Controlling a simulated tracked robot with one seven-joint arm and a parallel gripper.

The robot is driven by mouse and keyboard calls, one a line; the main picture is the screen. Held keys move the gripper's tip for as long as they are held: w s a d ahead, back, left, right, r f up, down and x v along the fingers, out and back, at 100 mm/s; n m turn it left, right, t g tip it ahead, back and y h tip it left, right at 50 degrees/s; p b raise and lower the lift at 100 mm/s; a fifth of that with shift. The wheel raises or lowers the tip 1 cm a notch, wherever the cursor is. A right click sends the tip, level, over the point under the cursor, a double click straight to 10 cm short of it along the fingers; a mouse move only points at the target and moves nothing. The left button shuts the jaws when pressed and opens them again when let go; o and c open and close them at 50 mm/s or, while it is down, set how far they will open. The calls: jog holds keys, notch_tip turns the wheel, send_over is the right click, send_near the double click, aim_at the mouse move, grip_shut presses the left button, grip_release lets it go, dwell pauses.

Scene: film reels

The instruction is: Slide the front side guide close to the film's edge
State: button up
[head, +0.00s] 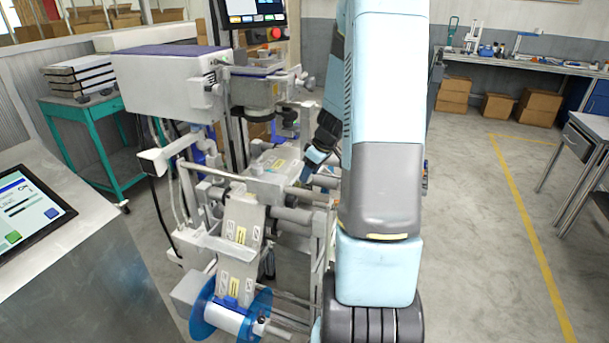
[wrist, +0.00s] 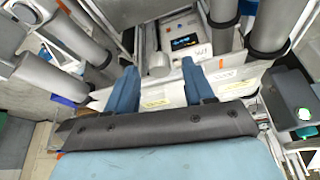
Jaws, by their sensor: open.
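The film (head: 240,222) is a pale printed web with yellow labels, running from the blue reel (head: 211,318) up over the machine's rollers. It also shows in the wrist view as a pale band (wrist: 228,84) crossing behind my fingers. My gripper (head: 313,160) is beside the machine, near the upper film path, and partly hidden by my arm. In the wrist view my gripper (wrist: 158,70) has its two blue fingers apart, with nothing clearly held between them. I cannot make out the front side guide for certain; its gap to the film's edge cannot be told.
Metal rollers (wrist: 65,45) crowd the left of the wrist view. A touchscreen console (head: 30,210) stands at the left in the head view. The floor (head: 480,240) right of my arm is clear.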

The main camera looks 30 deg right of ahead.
jog(key=shift+w+a+f, duration=0.1)
jog(key=shift+f, duration=0.3)
grip_shut()
dwell(0.4)
